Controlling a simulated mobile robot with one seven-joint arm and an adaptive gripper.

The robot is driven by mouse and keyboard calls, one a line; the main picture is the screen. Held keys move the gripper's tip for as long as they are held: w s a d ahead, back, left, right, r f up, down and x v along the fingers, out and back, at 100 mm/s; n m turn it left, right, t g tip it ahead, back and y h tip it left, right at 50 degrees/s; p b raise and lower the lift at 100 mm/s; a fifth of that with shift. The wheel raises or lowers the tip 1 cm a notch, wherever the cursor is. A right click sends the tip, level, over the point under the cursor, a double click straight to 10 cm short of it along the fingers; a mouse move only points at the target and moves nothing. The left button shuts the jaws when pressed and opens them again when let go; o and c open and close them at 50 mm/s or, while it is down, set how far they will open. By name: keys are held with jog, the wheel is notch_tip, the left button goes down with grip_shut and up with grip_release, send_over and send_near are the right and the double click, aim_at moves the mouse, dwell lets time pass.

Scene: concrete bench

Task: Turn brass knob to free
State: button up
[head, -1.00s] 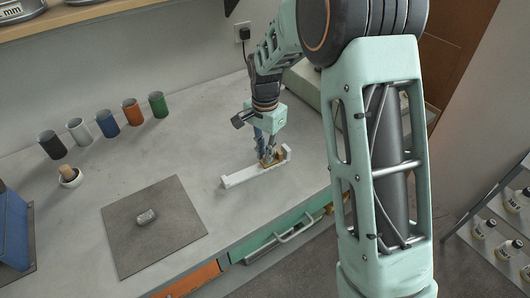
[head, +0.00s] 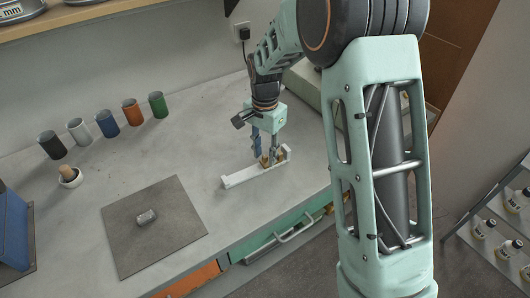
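The brass knob (head: 265,160) sits at the right part of a long white fixture (head: 240,177) with upturned ends, lying near the front edge of the bench. It is small and partly hidden by my fingers, so which way it is turned cannot be made out. My gripper (head: 265,155) points down over it. Its two fingers are spread, one to the left and one to the right of the knob. Whether either finger touches the brass cannot be told.
A dark square mat (head: 175,215) with a grey lump (head: 147,217) lies left of the fixture. Several coloured cups (head: 108,123) line the back, with a mortar (head: 70,177) nearby. A blue bin (head: 14,230) stands at far left. Bare bench lies between the cups and fixture.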

aim_at(266, 156)
notch_tip(266, 156, up, 12)
dwell(0.4)
jog(key=shift+d, duration=0.1)
